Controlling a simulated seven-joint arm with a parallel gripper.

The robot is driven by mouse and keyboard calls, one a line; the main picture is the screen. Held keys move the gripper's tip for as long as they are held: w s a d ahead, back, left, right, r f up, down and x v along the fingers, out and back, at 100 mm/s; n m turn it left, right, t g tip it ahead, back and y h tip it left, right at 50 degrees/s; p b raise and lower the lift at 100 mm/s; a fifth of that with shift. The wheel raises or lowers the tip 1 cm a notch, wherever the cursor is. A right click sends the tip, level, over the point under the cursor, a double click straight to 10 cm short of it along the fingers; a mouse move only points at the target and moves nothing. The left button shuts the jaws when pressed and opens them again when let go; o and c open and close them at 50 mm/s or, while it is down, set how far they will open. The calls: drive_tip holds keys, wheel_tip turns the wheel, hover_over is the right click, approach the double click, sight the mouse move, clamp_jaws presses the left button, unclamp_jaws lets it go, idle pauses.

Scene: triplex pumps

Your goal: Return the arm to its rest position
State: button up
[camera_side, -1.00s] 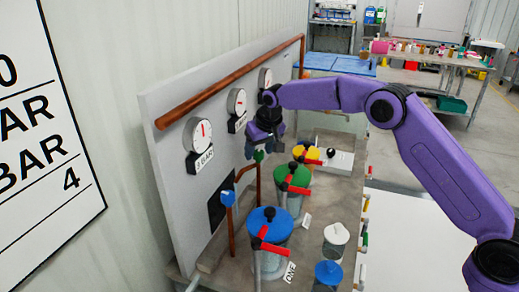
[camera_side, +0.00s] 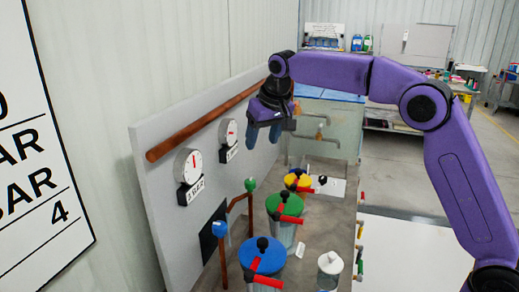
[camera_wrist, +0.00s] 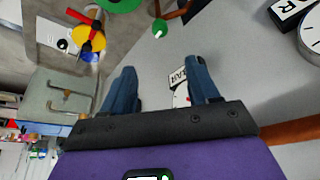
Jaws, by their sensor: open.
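My purple arm reaches in from the right in the side view. My gripper (camera_side: 264,133) hangs from its end, fingers down, in front of the upright grey panel (camera_side: 160,210) and above the pumps. In the wrist view my gripper (camera_wrist: 160,90) shows two blue fingers spread apart with nothing between them. A gauge (camera_wrist: 181,96) on the panel shows behind the gap, partly hidden by my gripper. The green-topped pump (camera_side: 285,204), the yellow-topped pump (camera_side: 298,180) and the blue-topped pump (camera_side: 263,256) stand below and apart from my gripper.
A copper pipe (camera_side: 200,125) runs along the panel's top, close to my gripper. Two gauges (camera_side: 188,163) (camera_side: 228,132) show on the panel. A blue knob (camera_side: 220,229) and a green knob (camera_side: 250,184) stand on pipes. A white-topped jar (camera_side: 330,265) stands at the front.

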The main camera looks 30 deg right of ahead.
drive_tip(key=shift+s+r, duration=0.2)
drive_tip(key=shift+r, duration=0.2)
drive_tip(key=s+d+f+n+g, duration=0.1)
drive_tip(key=s+d+f+n, duration=0.15)
drive_tip(key=s, duration=0.85)
drive_tip(key=s+d+f+n+g, duration=0.1)
drive_tip(key=s+d+f+n, duration=0.15)
drive_tip(key=s, duration=0.75)
drive_tip(key=s+d+f+n+g, duration=0.2)
drive_tip(key=s+f+n, duration=0.15)
drive_tip(key=s, duration=0.75)
drive_tip(key=s+d+f+n, duration=0.1)
drive_tip(key=s+d+f, duration=0.1)
drive_tip(key=s+d, duration=0.3)
drive_tip(key=s+d+f+n, duration=0.2)
drive_tip(key=s+d, duration=0.2)
drive_tip(key=s, duration=0.4)
drive_tip(key=shift+d+f, duration=0.25)
drive_tip(key=shift+d, duration=0.1)
idle(1.4)
